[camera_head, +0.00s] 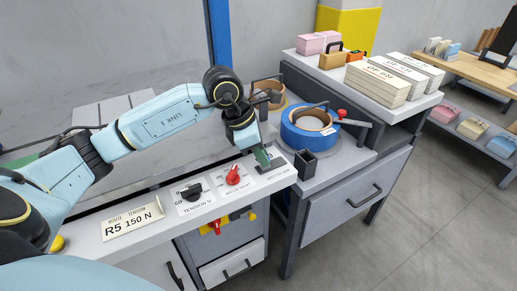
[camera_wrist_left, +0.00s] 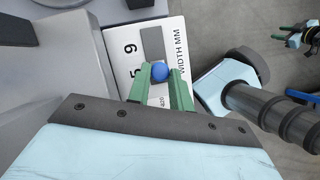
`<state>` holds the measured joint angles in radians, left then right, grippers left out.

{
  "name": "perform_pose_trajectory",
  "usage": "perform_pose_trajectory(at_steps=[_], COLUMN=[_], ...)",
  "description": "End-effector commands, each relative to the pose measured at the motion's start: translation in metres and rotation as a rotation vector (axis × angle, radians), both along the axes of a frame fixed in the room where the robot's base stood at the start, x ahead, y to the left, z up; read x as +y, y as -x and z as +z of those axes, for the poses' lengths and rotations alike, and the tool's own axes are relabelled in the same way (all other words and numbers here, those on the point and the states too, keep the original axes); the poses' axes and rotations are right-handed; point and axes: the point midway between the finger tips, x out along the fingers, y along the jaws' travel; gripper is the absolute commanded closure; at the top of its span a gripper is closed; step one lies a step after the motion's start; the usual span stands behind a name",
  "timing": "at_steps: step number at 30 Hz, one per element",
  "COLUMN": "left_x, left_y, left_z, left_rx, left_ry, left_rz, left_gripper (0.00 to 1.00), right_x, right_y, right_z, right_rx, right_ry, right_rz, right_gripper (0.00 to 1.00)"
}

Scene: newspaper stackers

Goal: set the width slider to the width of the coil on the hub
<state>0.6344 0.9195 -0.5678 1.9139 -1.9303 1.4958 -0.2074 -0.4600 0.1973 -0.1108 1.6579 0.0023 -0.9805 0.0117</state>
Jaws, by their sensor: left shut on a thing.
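The width slider's plate (camera_wrist_left: 119,60), marked "WIDTH MM" with scale digits, fills the middle of the left wrist view. In the head view the left gripper (camera_head: 262,160) reaches down to the slider panel (camera_head: 283,166) at the bench's right end; the knob is hidden there. The blue coil (camera_head: 310,128) sits around the hub on the stand to the right. My right gripper (camera_wrist_left: 285,34) appears small at the wrist view's upper right; its opening is unclear.
A red knob (camera_head: 234,175) and black tension knob (camera_head: 191,193) are left of the slider. A card (camera_head: 132,222) reads "R5 150 N". A small dark open box (camera_head: 305,163) stands beside the coil. Paper stacks (camera_head: 378,83) lie behind. The floor at right is clear.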

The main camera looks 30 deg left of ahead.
Motion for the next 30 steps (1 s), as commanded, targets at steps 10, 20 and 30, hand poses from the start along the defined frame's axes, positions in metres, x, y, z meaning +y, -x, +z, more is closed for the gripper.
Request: perform_pose_trajectory(at_steps=[10,20,30], left_x=[0.002,0.003,0.023], left_y=[0.002,0.002,0.018], left_z=[-0.001,0.004,0.066], left_rx=[0.007,0.004,0.002], left_ry=[-0.006,-0.005,-0.009], left_rz=[0.001,0.002,0.004], left_gripper=[0.57,0.57,0.57], right_x=[0.0,-0.001,-0.013], right_y=[0.001,0.0,0.024], right_z=[0.001,0.003,-0.03], right_rx=[-0.001,-0.005,0.026], right_ry=[0.0,0.0,0.012], right_rz=[0.0,0.001,0.008], right_gripper=[0.64,0.64,0.64])
